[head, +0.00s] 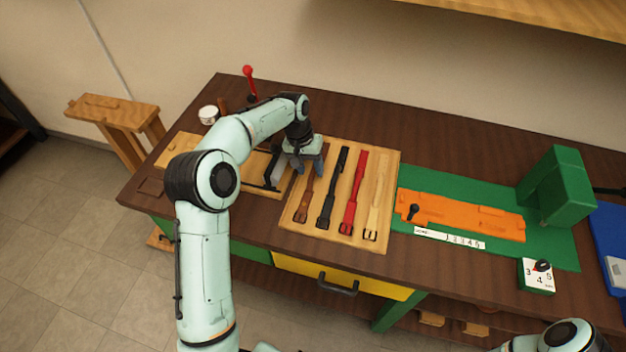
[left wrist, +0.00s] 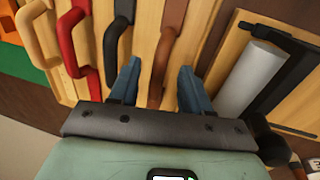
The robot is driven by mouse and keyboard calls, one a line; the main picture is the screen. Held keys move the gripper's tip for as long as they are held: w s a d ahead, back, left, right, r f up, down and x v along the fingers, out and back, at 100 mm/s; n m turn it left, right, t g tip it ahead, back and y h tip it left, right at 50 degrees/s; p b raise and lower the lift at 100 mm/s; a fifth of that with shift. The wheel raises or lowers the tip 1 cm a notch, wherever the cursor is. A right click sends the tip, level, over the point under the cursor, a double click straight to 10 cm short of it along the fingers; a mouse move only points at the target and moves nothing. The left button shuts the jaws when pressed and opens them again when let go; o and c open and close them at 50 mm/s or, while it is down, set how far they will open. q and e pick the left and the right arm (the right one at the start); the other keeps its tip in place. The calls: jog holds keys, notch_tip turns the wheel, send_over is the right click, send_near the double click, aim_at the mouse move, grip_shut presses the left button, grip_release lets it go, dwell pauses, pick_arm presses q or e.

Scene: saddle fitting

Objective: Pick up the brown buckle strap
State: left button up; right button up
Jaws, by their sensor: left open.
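The brown buckle strap (head: 304,207) lies at the left end of a row of straps on a light wooden board (head: 375,243). Its buckle end points to the front edge, and its far end is hidden by my left gripper (head: 308,170). In the left wrist view, the brown strap (left wrist: 168,45) runs between the two blue fingers of my left gripper (left wrist: 159,68). The fingers are apart, one on each side of the strap, and not closed on it. My right gripper is out of view.
Black (head: 327,203), red (head: 352,195) and cream (head: 376,200) straps lie to the right on the same board. A grey cylinder (left wrist: 252,78) lies beside the gripper. An orange piece (head: 465,215) rests on a green mat (head: 560,240).

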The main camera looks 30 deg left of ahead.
aim_at(311, 174)
pick_arm(q)
jog(key=f, duration=0.3)
jog(key=shift+d+f, duration=0.25)
jog(key=shift+d, duration=0.1)
grip_shut()
